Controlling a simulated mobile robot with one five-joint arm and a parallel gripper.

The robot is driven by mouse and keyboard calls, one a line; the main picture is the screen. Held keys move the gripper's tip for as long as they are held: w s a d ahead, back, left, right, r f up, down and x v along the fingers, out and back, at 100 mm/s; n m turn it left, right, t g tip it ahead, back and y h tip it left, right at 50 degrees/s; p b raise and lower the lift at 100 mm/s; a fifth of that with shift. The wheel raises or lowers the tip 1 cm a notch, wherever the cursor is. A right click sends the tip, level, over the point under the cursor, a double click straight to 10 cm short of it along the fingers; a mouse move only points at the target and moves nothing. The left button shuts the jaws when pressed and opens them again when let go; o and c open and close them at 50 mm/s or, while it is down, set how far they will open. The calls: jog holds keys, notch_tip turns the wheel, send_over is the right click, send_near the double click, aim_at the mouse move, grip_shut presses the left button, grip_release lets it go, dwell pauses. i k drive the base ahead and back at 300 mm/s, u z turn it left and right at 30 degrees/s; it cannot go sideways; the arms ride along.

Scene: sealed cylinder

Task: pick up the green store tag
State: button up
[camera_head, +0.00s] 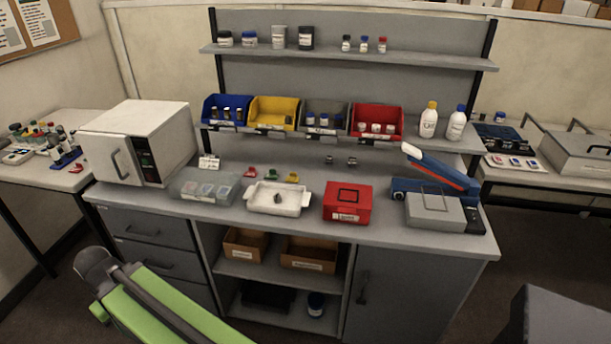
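Part of my green and dark arm shows at the lower left, in front of the bench and well apart from the tag. My gripper cannot be made out.
The white tray (299,199) holds a dark item. A clear box (184,191) and a red box (347,205) flank it. A white oven-like unit (127,128) stands left, a blue-grey device (428,217) right. Coloured bins, including a yellow one (274,107), sit above on a shelf.

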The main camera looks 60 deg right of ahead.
aim_at(272, 174)
jog(key=z, duration=0.6)
jog(key=i, duration=1)
jog(key=u, duration=0.1)
